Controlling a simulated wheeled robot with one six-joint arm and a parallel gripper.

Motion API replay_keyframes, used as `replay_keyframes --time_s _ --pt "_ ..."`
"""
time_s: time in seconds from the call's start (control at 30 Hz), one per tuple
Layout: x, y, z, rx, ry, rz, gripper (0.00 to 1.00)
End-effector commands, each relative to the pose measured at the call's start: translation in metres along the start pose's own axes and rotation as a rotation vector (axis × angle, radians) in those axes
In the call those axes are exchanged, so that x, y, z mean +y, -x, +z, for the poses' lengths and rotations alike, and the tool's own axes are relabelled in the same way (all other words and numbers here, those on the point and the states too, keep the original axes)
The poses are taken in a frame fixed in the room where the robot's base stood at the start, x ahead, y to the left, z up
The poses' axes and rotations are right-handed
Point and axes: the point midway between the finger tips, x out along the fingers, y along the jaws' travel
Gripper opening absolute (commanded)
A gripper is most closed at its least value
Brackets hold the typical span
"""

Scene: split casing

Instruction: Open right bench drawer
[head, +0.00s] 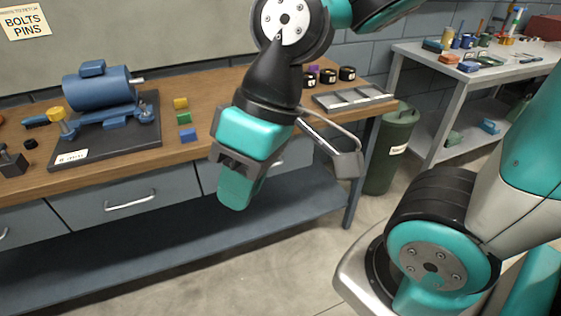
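The wooden-topped bench (208,95) has a row of grey-blue drawers under its top. The right bench drawer (212,178) looks shut, its front in line with the drawer to its left. Its metal handle (278,164) shows only in part, because my gripper hides much of the drawer front. My gripper (240,188) is teal and dark grey and points down in front of this drawer. I cannot tell its gap to the handle. Its fingers are seen from behind, so whether they are open or shut does not show.
A blue motor-like casing (98,90) stands on a dark board (135,133) on the bench, near small coloured blocks. A grey tray (350,97) lies at the bench's right end. A green bin (388,150) stands beside it. Bare floor (290,255) lies in front.

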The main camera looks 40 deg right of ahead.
Motion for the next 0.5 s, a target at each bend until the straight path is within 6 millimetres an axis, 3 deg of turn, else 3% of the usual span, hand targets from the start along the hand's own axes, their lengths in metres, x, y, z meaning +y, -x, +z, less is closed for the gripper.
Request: replay_keyframes --time_s 0.03,0.2,0.5 --pt "0.015 -0.029 0.0 0.028 -0.047 -0.013 0.22" --pt "0.075 -0.09 -0.014 0.208 -0.305 -0.073 0.22" --pt "0.205 -0.165 -0.026 0.605 -0.799 -0.215 0.22"
